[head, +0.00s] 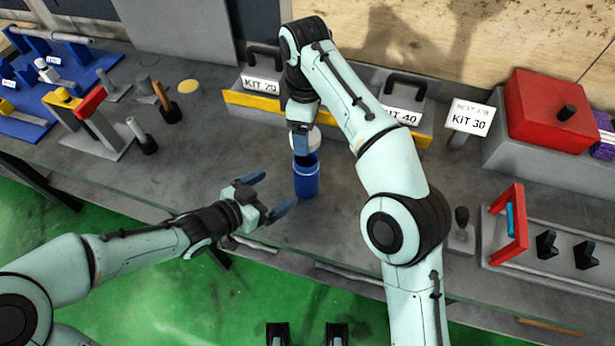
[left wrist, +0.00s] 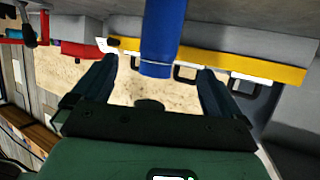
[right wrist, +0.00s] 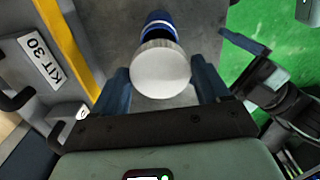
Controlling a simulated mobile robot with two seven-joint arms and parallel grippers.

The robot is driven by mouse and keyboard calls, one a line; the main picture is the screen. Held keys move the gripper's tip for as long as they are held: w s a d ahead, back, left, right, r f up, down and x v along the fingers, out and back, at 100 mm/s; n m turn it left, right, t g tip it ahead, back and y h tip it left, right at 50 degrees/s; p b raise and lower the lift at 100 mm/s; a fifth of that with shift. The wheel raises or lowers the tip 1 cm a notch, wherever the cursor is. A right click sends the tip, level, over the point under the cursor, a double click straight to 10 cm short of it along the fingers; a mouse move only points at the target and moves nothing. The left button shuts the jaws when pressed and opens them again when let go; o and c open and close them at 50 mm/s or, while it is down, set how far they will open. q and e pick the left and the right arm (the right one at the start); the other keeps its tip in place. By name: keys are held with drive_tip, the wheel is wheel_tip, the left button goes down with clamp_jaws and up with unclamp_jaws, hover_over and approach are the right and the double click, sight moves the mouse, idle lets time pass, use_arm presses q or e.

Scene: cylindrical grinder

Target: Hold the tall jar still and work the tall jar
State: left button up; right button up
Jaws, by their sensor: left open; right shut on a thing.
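The tall jar (head: 307,180) is blue and stands upright on the grey bench. It also shows in the left wrist view (left wrist: 163,40), between and beyond the fingers, and partly in the right wrist view (right wrist: 158,20). My right gripper (head: 305,141) is shut on its round white lid (right wrist: 160,70), over the jar's top. The lid looks raised off the rim, with a dark gap below it; the exact spacing is hard to tell. My left gripper (head: 268,196) is open and empty, just left of and in front of the jar, its fingers not touching it.
A red box (head: 555,108) and KIT 30 sign (head: 470,118) stand right. The bench's front edge is close.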

sight(297, 177)
use_arm(q)
drive_tip(key=x, duration=1.2)
drive_tip(key=c, duration=1.5)
use_arm(e)
drive_tip(key=shift+f, duration=2.5)
